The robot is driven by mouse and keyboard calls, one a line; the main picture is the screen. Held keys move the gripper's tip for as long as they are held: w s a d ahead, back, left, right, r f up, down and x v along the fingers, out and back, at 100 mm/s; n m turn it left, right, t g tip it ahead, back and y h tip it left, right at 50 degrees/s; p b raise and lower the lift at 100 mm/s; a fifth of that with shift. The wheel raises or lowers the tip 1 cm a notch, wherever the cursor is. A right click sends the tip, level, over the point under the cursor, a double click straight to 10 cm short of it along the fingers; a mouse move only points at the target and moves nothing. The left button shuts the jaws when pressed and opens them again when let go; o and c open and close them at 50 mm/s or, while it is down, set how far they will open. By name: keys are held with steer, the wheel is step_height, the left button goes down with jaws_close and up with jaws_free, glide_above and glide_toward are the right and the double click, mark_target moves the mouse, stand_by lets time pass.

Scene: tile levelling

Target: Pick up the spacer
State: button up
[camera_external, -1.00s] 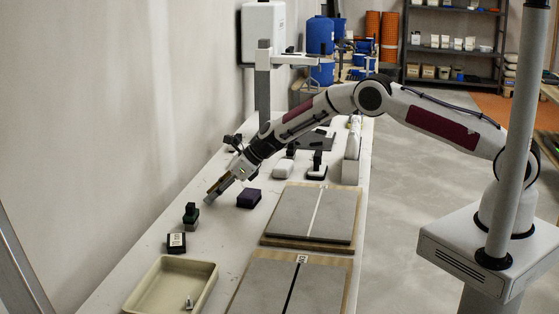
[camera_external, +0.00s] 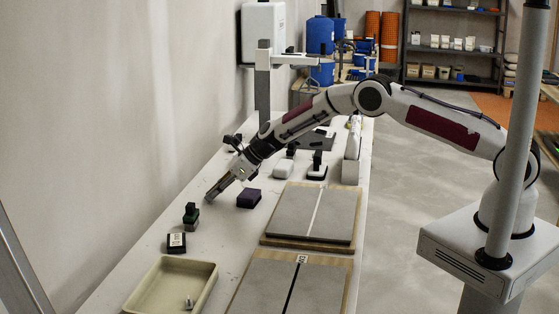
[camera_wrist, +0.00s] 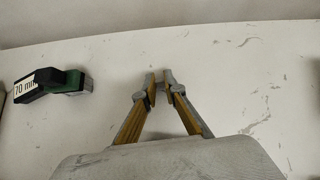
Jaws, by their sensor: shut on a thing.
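My gripper (camera_external: 210,195) reaches down to the white worktop, left of a dark purple block, in the external view. In the wrist view, the fingers of my gripper (camera_wrist: 160,86) have come together at the tips, with only a narrow gap between them. They are shut on the spacer, which is small and mostly hidden by the fingertips. I cannot make out its outline in either view.
The dark purple block (camera_external: 249,199) is right of my gripper. A green-and-grey block (camera_external: 191,216) and a black labelled block (camera_external: 177,242) stand nearer the camera. A beige tray (camera_external: 208,278) and two tile boards (camera_external: 315,213) (camera_external: 265,290) lie in front. Bare worktop surrounds the fingertips.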

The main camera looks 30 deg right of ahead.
stand_by(0.3)
steer(key=shift+s+d+r, duration=0.1)
steer(key=shift+s+r, duration=0.05)
steer(key=shift+r, duration=0.25)
step_height(320, 180, up, 6)
steer(key=shift+s+d+r, duration=0.1)
steer(key=shift+s+d, duration=6.8)
steer(key=shift+d, duration=0.05)
steer(key=shift+s+a, duration=0.1)
